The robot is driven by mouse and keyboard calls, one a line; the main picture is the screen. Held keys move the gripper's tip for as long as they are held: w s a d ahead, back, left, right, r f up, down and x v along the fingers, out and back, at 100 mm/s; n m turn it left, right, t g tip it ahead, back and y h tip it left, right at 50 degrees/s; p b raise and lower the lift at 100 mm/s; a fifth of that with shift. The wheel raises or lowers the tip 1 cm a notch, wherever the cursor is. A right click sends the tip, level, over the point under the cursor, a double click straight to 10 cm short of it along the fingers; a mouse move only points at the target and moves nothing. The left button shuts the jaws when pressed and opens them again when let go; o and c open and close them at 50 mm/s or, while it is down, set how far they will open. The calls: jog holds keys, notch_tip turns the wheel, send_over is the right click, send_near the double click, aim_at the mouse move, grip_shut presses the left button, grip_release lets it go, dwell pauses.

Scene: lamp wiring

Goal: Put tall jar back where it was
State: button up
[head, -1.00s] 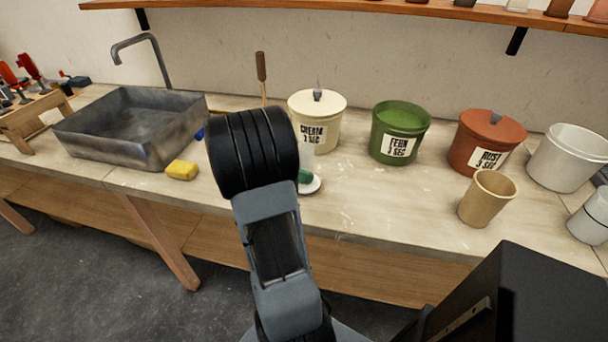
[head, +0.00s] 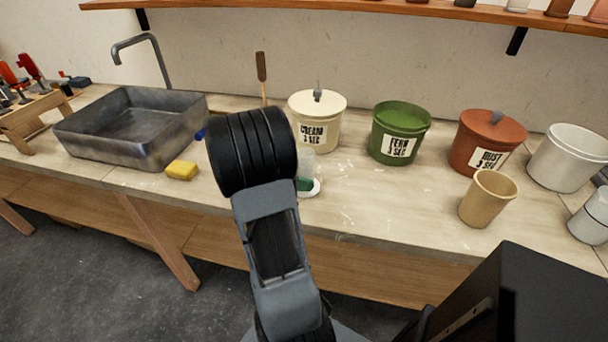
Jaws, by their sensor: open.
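A pale, see-through upright thing (head: 307,162) shows just right of my arm's black wrist, in front of the cream pot. A dark green patch (head: 305,184) and a small white round base or dish (head: 314,188) show below it on the bench. Most of this is hidden by my arm; I cannot tell whether it is the tall jar. No other thing is clearly a tall jar. My gripper is hidden behind my own arm, so its fingers and their relation to the pale thing do not show.
On the bench (head: 365,210) stand a lidded cream pot (head: 328,130), a lidless green fern pot (head: 385,150), a lidded rust pot (head: 470,150), a tan cup (head: 484,205) and a white bucket (head: 565,165). A sink (head: 125,155) and yellow sponge (head: 182,170) are left.

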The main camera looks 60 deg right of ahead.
jog(key=v, duration=1.1)
jog(key=shift+w+a+r+p, duration=0.15)
jog(key=shift+w+a+p, duration=0.05)
jog(key=shift+w+p, duration=0.1)
jog(key=shift+w+a+r, duration=0.1)
jog(key=shift+a, duration=0.1)
jog(key=s+a+f+m+t+y, duration=0.1)
jog(key=a+m+t+y, duration=0.2)
jog(key=a+t, duration=0.4)
jog(key=s+a+f+m+t+y, duration=0.1)
jog(key=a+m+t+y, duration=0.3)
jog(key=a, duration=1.6)
jog(key=f+t+y, duration=0.1)
jog(key=t, duration=0.1)
jog(key=shift+s+t, duration=0.35)
jog(key=shift+t, duration=0.05)
notch_tip(320, 180, up, 7)
jog(key=p, duration=0.6)
jog(key=shift+r+t, duration=0.15)
jog(key=shift+t, duration=0.15)
jog(key=shift+s, duration=0.1)
